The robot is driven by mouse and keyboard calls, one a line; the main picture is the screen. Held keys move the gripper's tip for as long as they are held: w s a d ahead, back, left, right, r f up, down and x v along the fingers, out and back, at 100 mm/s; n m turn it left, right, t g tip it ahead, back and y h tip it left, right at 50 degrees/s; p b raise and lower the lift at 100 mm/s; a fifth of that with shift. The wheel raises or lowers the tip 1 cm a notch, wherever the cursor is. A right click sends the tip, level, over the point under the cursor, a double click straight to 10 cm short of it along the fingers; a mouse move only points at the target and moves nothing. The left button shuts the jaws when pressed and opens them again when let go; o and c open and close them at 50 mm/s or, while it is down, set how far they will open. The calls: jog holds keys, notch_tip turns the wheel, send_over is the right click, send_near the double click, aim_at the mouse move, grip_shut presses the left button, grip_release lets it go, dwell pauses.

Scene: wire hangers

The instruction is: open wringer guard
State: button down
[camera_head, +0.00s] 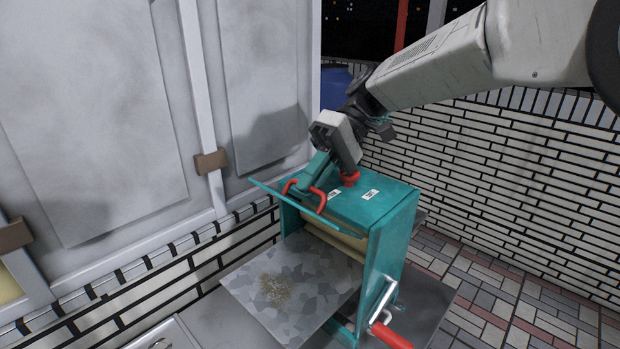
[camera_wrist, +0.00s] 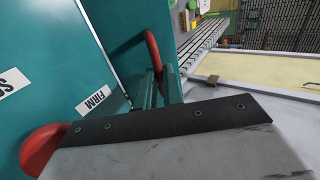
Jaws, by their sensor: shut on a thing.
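The wringer (camera_head: 390,215) is a teal box with cream rollers (camera_head: 338,241) showing in its front opening. Its guard (camera_head: 266,190) is a thin teal flap at the top front edge, seen nearly edge-on and standing out from the box above the rollers. A red loop handle (camera_head: 319,203) is on the guard; it also shows in the wrist view (camera_wrist: 153,48). My gripper (camera_head: 309,182) reaches down from above, and its teal fingers (camera_wrist: 158,92) are shut on the handle. The fingers hide the handle's middle.
A red knob (camera_head: 350,178) stands on the wringer's top close beside my gripper, by the printed labels (camera_head: 370,194). A red-gripped crank (camera_head: 390,336) sticks out at the right side. A grey speckled tray (camera_head: 290,285) lies in front. Grey panels (camera_head: 90,110) rise at left.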

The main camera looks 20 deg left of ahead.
jog(key=c, duration=1.5)
grip_release()
jog(key=shift+c, duration=0.2)
jog(key=v, duration=0.7)
jog(key=shift+w+d+r, duration=0.15)
jog(key=shift+w+d, duration=0.05)
jog(key=shift+w, duration=0.15)
